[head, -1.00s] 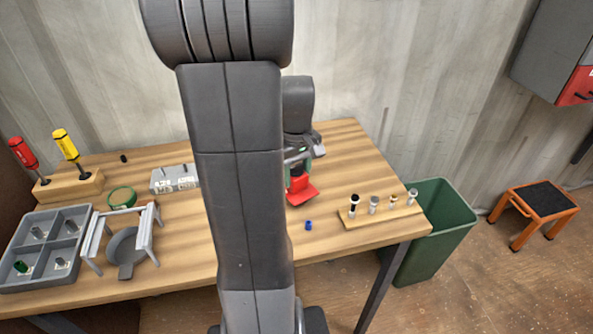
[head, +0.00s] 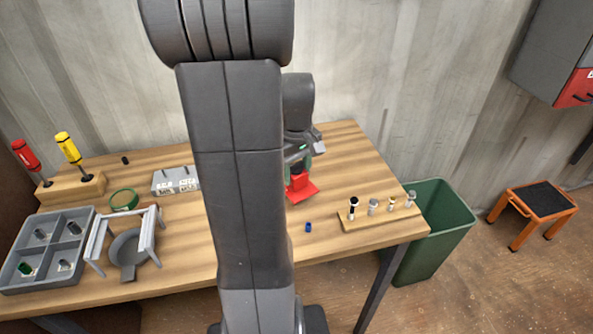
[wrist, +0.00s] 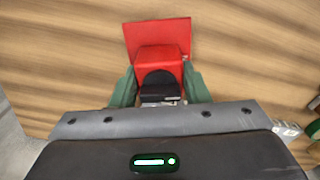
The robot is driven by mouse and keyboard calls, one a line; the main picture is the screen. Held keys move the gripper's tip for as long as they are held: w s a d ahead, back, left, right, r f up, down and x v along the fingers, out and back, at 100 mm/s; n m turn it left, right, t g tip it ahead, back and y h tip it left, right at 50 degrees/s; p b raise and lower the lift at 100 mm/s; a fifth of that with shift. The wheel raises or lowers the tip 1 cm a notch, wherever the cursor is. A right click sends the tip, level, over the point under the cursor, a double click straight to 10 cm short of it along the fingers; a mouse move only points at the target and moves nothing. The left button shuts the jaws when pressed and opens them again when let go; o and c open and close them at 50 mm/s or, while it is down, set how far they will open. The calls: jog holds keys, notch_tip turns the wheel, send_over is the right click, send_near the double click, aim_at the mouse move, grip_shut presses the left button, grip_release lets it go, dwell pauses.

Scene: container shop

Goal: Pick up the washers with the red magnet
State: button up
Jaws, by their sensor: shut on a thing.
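My gripper (head: 299,166) is at the right-middle of the table, partly behind my arm. Its green fingers (wrist: 160,88) are shut on the red magnet (wrist: 158,58), which has a red block, a black rounded part and a wide flat red plate. The magnet also shows low over the wood in the head view (head: 300,190). I cannot tell whether its plate touches the table. No washers can be made out in either view; the plate hides what is under it.
A small blue piece (head: 308,227) lies in front of the magnet. A wooden rack (head: 380,213) with several small parts stands at right. At left are a grey compartment tray (head: 48,250), a grey stand (head: 97,240), a green-rimmed round dish (head: 124,199) and a screwdriver block (head: 72,187).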

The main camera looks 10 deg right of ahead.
jog(key=shift+r+p, duration=4.1)
jog(key=shift+r, duration=1.25)
jog(key=shift+s+f, duration=0.1)
